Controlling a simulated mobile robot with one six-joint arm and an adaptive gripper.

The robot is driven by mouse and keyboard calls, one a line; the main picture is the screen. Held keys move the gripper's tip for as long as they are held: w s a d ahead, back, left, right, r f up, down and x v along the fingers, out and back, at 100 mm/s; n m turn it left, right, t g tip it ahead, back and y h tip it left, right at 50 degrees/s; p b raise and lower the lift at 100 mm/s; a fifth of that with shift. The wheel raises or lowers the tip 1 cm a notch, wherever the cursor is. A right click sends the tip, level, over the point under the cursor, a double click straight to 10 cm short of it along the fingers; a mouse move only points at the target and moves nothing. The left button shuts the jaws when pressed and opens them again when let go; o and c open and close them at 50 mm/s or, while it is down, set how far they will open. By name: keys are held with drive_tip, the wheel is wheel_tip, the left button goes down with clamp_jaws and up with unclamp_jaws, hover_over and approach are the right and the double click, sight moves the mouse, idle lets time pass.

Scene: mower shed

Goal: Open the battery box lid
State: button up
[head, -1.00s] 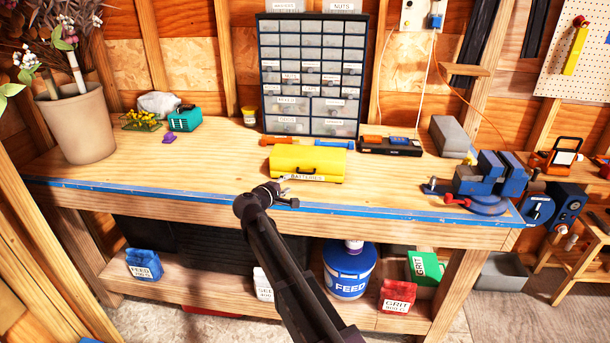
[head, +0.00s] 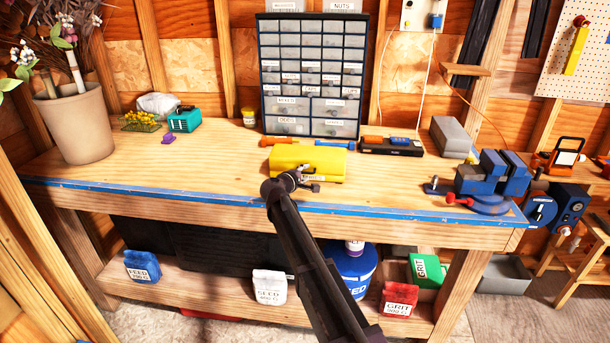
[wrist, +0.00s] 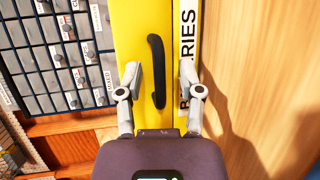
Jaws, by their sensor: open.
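The yellow battery box (head: 307,160) sits on the workbench in front of the drawer cabinet, and its lid is closed. In the wrist view the box's yellow lid (wrist: 130,40) has a black curved handle (wrist: 157,70), and a white label reading "...RIES" (wrist: 188,50) runs along its front. My gripper (head: 302,182) is at the front of the box in the head view. In the wrist view my gripper (wrist: 159,82) is open, with one finger on each side of the handle's lower part. I cannot tell whether the fingers touch the lid.
The drawer cabinet (head: 312,75) stands behind the box. A black case (head: 392,146), a grey block (head: 452,137) and a blue vise (head: 490,178) are to the right.

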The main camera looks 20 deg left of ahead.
clamp_jaws()
drive_tip(key=shift+w+d+r, duration=0.1)
drive_tip(key=shift+d+r, duration=0.05)
idle(0.4)
